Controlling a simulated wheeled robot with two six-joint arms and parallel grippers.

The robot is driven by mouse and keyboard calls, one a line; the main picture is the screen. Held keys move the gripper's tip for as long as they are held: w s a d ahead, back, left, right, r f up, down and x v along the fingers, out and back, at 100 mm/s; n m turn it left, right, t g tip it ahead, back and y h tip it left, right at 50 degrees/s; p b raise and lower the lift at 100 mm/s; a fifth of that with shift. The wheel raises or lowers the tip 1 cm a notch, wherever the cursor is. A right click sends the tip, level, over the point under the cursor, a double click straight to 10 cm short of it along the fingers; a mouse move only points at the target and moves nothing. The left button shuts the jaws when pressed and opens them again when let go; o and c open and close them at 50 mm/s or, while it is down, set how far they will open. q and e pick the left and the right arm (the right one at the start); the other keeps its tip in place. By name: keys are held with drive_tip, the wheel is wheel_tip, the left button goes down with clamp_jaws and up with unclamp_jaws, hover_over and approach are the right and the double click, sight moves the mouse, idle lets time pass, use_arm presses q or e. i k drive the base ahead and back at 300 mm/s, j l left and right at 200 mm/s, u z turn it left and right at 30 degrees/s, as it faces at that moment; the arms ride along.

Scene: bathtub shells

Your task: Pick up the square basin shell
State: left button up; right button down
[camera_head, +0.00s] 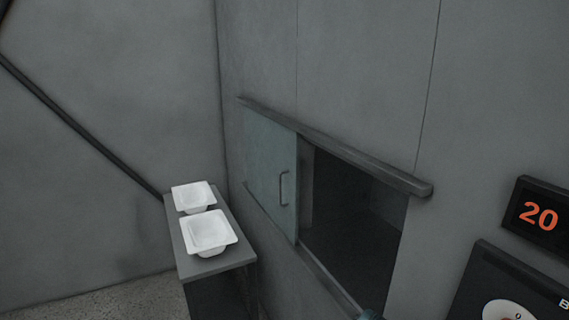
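Two white, square-rimmed basin shells stand on a narrow grey stand left of centre in the head view. The nearer basin shell (207,232) is the larger in view and sits near the front of the top. The farther basin shell (193,196) sits behind it, close to the corner of the walls. Both look upright, rim up, and apart from grippers. I cannot tell which one the task names.
The grey stand (218,265) is close to the right wall. That wall has a hatch opening (350,215) with a sliding panel (270,170) and handle, partly open. A display reading 20 (538,215) and a dark panel with a dial (508,308) are at the right. Bare floor (100,297) shows lower left.

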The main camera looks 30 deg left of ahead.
sight(207, 234)
drive_tip(key=u, duration=1.45)
drive_tip(key=i+j+z, duration=0.4)
drive_tip(key=i+j, duration=0.15)
drive_tip(key=i+j+z, duration=0.35)
drive_tip(key=i+j, duration=0.35)
